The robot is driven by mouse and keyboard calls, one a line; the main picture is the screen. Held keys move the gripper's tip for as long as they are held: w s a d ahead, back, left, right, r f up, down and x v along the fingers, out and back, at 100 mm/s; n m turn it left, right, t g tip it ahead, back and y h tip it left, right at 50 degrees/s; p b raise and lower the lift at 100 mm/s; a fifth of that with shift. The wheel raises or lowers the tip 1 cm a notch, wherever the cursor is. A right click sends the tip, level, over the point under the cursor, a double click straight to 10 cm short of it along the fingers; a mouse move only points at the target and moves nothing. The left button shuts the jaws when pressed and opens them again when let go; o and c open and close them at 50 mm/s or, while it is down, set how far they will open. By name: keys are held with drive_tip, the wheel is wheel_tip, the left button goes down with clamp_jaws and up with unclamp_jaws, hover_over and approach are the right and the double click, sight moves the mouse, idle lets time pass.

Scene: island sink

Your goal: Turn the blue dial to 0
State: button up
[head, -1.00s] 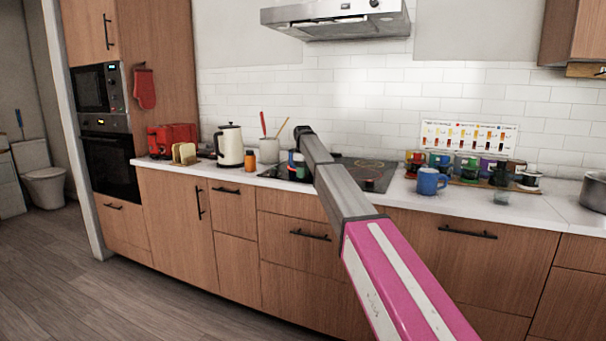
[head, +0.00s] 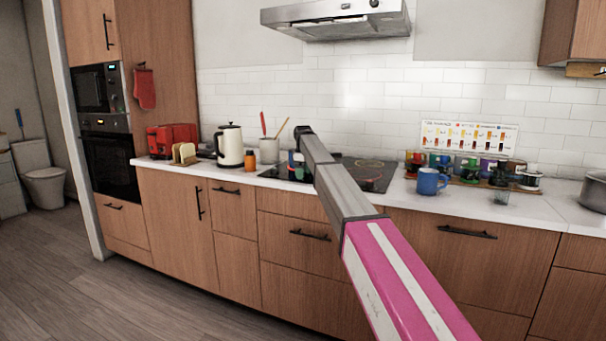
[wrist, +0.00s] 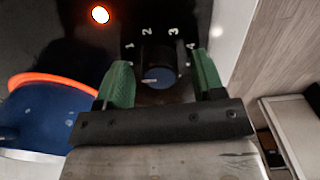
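The blue dial (wrist: 158,77) sits in the middle of the wrist view, on the black stove panel. A short white mark on it points roughly left. The white numbers 1, 2, 3 and 4 arc around its far side; no 0 is visible. My gripper (wrist: 160,62) has green fingers, one on each side of the dial. The fingers are apart, with dark space between them and the blue face; I cannot tell whether they touch the knob's lower part.
In the wrist view a blue object (wrist: 45,125) lies left, beside a glowing orange ring, and a red light (wrist: 100,14) glows above. In the head view the black cooktop (head: 345,165) has a blue mug (head: 431,182) to its right and a cream kettle (head: 230,147) to its left.

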drive_tip(key=shift+r, duration=0.1)
wheel_tip(320, 180, up, 11)
idle(0.5)
drive_tip(key=shift+f, duration=0.2)
